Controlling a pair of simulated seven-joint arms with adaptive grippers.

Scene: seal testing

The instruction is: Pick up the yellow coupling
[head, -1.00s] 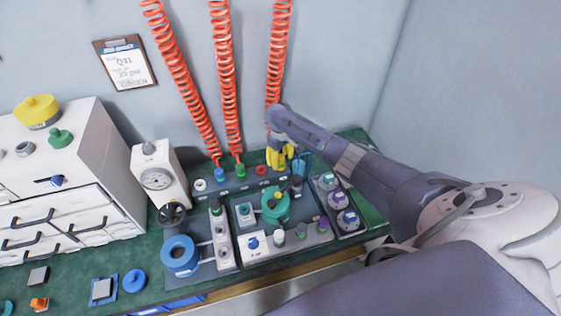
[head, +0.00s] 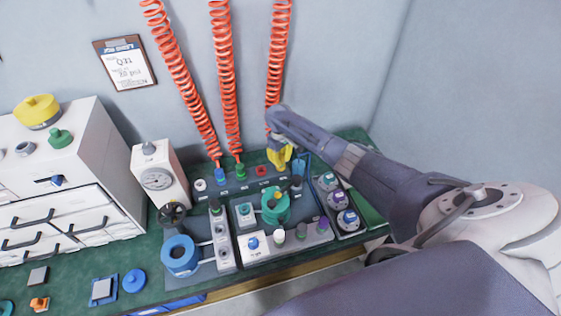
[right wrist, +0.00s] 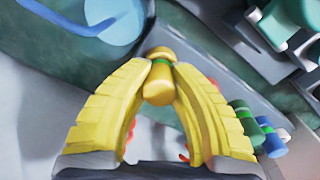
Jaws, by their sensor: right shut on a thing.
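The yellow coupling (right wrist: 158,84) is a short yellow cylinder with a green band. In the right wrist view it sits between the tips of my right gripper's yellow fingers (right wrist: 165,67), which are shut on it. In the head view my right gripper (head: 279,160) is at the back right of the bench, below the right-hand orange coiled hose (head: 274,60). There the yellow fingers hide the coupling, and I cannot tell whether it is clear of the rack beneath. My left gripper is not in view.
Blue (head: 221,177) and green (head: 240,171) couplings stand left of my right gripper, below the other coiled hoses. A teal round fixture (head: 276,206) stands in front. A tray with purple-topped parts (head: 346,217) lies to the right. A gauge box (head: 157,178) stands left.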

